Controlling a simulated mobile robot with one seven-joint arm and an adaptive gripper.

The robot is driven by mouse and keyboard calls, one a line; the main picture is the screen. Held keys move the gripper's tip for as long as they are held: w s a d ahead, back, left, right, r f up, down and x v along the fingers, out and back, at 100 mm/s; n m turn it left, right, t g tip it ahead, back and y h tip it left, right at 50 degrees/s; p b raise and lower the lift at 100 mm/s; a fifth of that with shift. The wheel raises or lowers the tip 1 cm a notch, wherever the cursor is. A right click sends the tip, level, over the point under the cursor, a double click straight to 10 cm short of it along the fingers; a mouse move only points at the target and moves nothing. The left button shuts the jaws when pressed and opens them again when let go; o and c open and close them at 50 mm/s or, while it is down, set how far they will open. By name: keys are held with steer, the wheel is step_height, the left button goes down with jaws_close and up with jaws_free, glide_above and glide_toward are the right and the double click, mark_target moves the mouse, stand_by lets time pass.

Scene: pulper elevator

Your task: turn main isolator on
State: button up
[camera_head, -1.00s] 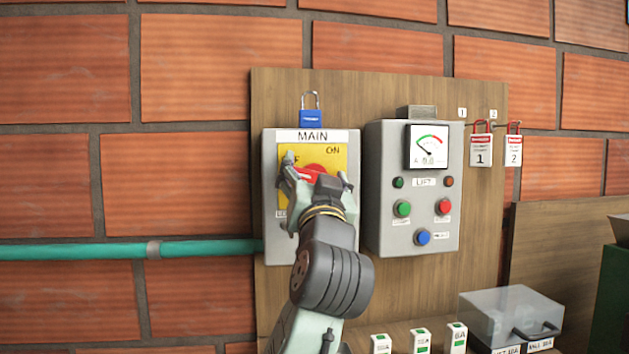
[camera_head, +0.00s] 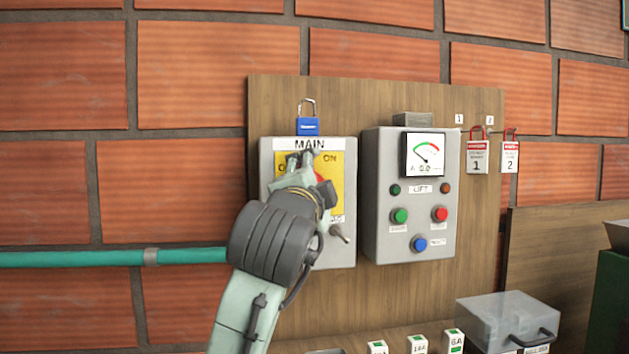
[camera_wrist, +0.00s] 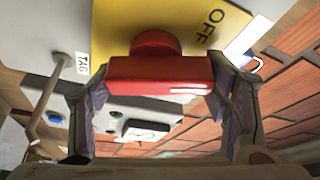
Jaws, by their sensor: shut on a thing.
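The main isolator is a grey box (camera_head: 345,258) labelled MAIN, with a yellow plate (camera_head: 337,168) marked ON at its upper right. Its red handle (camera_head: 322,181) is mostly hidden by my gripper (camera_head: 316,177) in the head view. In the wrist view the red handle (camera_wrist: 160,75) lies across between both fingers of my gripper (camera_wrist: 158,88), which is shut on its two ends. The word OFF shows on the yellow plate (camera_wrist: 120,25) beyond the handle. The mark's alignment with ON cannot be told.
A blue padlock (camera_head: 307,126) sits atop the isolator box. A small grey lever (camera_head: 340,234) sticks out at its lower right. The LIFT box (camera_head: 375,225) with buttons and meter stands close on the right. Red tags (camera_head: 477,155) hang beyond. A clear-lidded case (camera_head: 508,312) is below.

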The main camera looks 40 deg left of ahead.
steer(key=m+g+h, duration=0.1)
steer(key=m, duration=0.3)
steer(key=shift+f, duration=0.1)
stand_by(0.6)
steer(key=o, duration=1.2)
steer(key=shift+c, duration=0.2)
steer(key=shift+d, duration=0.1)
steer(key=v, duration=1.2)
steer(key=shift+r, duration=0.25)
steer(key=shift+w, duration=0.1)
